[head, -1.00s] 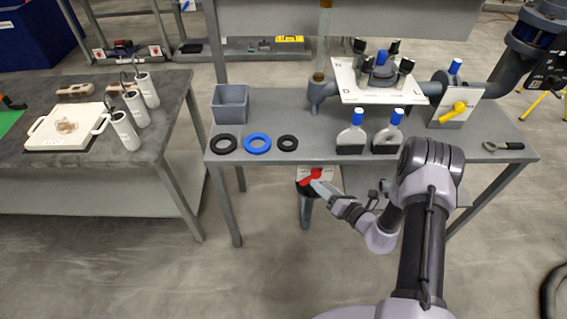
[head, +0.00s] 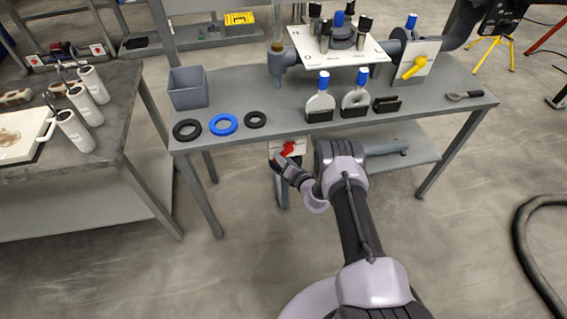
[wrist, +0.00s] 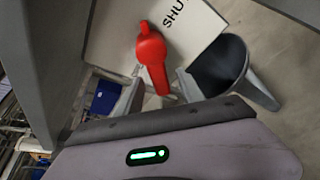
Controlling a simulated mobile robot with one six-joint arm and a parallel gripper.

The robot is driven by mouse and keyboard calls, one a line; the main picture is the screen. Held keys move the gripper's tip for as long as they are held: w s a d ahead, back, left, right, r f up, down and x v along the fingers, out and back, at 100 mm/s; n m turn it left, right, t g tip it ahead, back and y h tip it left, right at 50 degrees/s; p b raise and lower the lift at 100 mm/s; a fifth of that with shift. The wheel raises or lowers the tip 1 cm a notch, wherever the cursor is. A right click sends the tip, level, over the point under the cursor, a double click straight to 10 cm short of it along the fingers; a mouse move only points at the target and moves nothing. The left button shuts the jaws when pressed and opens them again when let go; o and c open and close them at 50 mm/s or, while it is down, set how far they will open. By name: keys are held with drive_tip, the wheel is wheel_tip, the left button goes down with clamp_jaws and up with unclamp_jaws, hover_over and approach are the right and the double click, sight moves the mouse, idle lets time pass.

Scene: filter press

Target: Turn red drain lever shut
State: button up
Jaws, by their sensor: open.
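The red drain lever (head: 287,149) sits on a white plate (head: 274,149) below the front edge of the workbench. In the wrist view the lever (wrist: 151,55) has a round hub at the top and its handle slants down toward my gripper. Part of a "SHUT" label (wrist: 176,14) shows on the plate (wrist: 195,35), its end cut off. My gripper (head: 281,162) is open at the lever in the head view. In the wrist view grey finger parts (wrist: 160,91) lie on either side of the handle's lower end; whether they touch it I cannot tell.
A grey funnel-like cup (wrist: 220,65) stands right of the lever in the wrist view. The workbench (head: 240,150) above carries rings, a grey bin (head: 188,88), and blue-topped parts (head: 321,97). A dark hose (head: 530,240) lies on the floor at right.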

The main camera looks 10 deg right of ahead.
drive_tip(key=shift+w, duration=0.2)
drive_tip(key=shift+c, duration=0.4)
clamp_jaws()
idle(1.0)
